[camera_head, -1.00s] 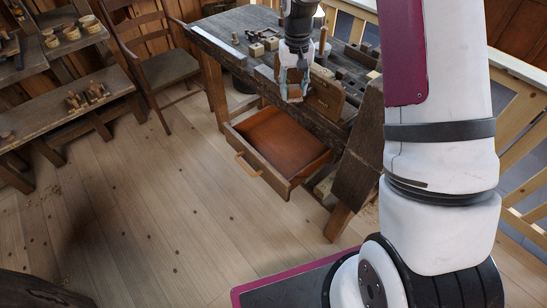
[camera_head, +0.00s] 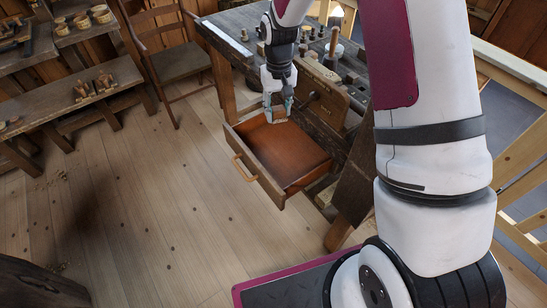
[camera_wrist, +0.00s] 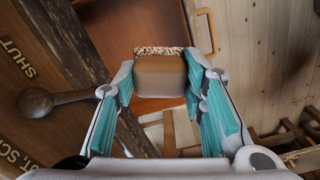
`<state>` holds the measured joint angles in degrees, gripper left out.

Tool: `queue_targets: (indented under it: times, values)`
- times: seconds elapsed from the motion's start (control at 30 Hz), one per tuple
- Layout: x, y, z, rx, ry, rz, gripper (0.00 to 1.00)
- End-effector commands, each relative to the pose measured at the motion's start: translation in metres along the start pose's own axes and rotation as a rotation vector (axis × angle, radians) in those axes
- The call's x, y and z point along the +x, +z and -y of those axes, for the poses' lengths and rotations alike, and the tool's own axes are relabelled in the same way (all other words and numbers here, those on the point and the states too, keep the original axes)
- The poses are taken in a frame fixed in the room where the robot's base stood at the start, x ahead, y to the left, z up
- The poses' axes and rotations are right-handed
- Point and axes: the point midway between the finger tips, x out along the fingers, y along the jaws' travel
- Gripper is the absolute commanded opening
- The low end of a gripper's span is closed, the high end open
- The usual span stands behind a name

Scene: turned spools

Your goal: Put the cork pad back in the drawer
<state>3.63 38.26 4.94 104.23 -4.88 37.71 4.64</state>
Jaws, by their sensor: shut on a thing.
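The cork pad (camera_wrist: 160,73) is a tan block with a speckled cork layer along its far edge. My gripper (camera_wrist: 160,85) is shut on it, with teal finger pads on both sides. In the head view, my gripper (camera_head: 277,110) is over the back left part of the open drawer, with the pad (camera_head: 279,117) small at its fingertips. The drawer (camera_head: 247,168) is pulled well out from the bench, with a reddish-brown floor and a light wooden handle (camera_head: 242,168). Its floor looks bare where visible. I cannot tell the pad's exact height above it.
The workbench (camera_head: 240,20) behind carries blocks and pegs. A wooden vise jaw (camera_head: 320,92) stands just right of my gripper; the wrist view shows a lettered board (camera_wrist: 30,60) and a round-knobbed bar (camera_wrist: 38,102) at left. A chair (camera_head: 180,62) stands at left. The floor before the drawer is clear.

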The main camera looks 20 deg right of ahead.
Motion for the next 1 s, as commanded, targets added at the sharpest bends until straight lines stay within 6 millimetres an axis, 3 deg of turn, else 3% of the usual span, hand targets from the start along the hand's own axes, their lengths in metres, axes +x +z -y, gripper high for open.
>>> queue_targets:
  times: [0.4, 0.8, 1.0]
  values:
    - [0.05, -0.024, 0.0, 0.018, 0.0, 0.001, 0.15]
    - [0.139, -0.052, 0.0, 0.049, -0.001, 0.003, 0.15]
    - [0.168, -0.057, 0.0, 0.063, -0.001, 0.003, 0.15]
